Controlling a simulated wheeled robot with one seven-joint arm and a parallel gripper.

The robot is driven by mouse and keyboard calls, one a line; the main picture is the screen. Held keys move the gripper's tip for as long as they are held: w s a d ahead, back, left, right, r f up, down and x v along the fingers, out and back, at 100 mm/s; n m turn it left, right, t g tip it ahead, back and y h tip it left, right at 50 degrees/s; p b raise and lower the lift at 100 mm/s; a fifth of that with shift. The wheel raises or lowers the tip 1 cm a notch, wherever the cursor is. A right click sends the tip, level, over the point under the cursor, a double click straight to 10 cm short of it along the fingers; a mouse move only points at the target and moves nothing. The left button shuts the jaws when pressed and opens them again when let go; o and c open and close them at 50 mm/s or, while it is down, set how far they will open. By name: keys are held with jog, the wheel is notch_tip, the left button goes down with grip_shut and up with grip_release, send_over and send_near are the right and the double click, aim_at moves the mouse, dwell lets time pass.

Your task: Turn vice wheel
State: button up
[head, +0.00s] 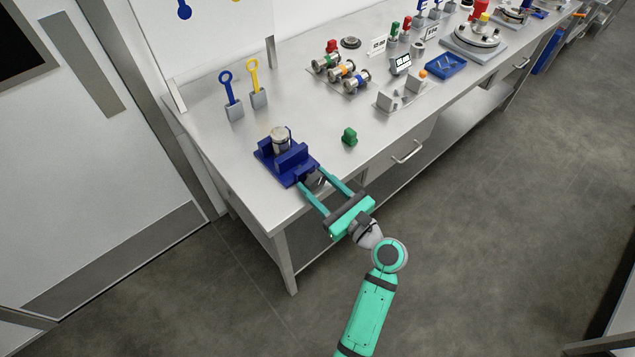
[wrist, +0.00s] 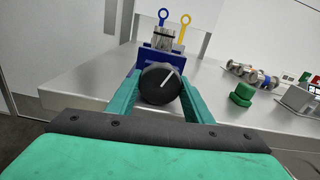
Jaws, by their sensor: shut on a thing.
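A blue vice (head: 290,158) stands on the near left corner of the steel bench, with a metal cylinder (head: 280,139) upright between its jaws. The vice wheel is a round black knob (wrist: 160,84) with a white line on its face, tilted to the upper right. It sits at the front of the vice and also shows in the head view (head: 315,179), partly hidden by a finger. My gripper (head: 321,187) reaches in from the front with its two long teal fingers on either side of the wheel. In the wrist view, my gripper (wrist: 160,92) is shut on the wheel.
A small green block (head: 349,137) stands on the bench right of the vice. Blue (head: 229,93) and yellow (head: 256,82) ring-handled tools stand behind it. Valves (head: 342,70) and a blue tray (head: 446,65) lie farther right. A drawer handle (head: 408,152) juts from the bench front.

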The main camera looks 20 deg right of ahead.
jog(key=shift+n, duration=1)
jog(key=shift+w, duration=0.1)
jog(key=o, duration=1)
jog(key=shift+w, duration=0.1)
jog(key=shift+o, duration=0.2)
jog(key=v, duration=1.1)
